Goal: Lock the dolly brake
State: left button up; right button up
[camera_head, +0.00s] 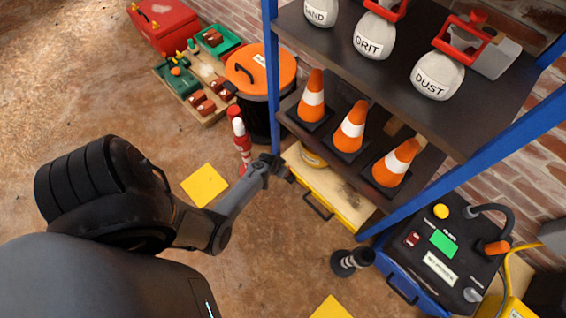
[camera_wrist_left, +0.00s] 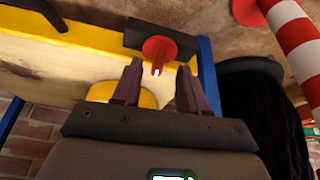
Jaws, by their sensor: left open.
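The dolly (camera_head: 335,192) is a low platform with a pale worn top, yellow edges and a black handle, under the blue-framed shelf. The wrist view shows its yellow edge (camera_wrist_left: 90,38). A red lever with a white mark, apparently the brake (camera_wrist_left: 160,48), sits on a dark block at that edge. My left gripper (camera_head: 285,172) is at the dolly's near left corner. In the wrist view my left gripper (camera_wrist_left: 159,68) is open, with the lever's tip in line between its fingertips. I cannot tell whether they touch it. My right gripper is not in view.
A red-white post (camera_head: 241,140) and an orange-lidded bin (camera_head: 262,72) stand beside my left gripper. Cones (camera_head: 352,128) and labelled weights (camera_head: 372,38) sit on the shelf above. A blue machine (camera_head: 440,255) and dark post (camera_head: 351,261) stand right. Yellow squares (camera_head: 205,185) mark open floor.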

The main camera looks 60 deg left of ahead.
pick_arm(q)
jog(key=shift+b+x, duration=0.95)
jog(key=shift+x, duration=0.6)
jog(key=shift+f, duration=0.1)
jog(key=shift+c, duration=0.4)
grip_shut()
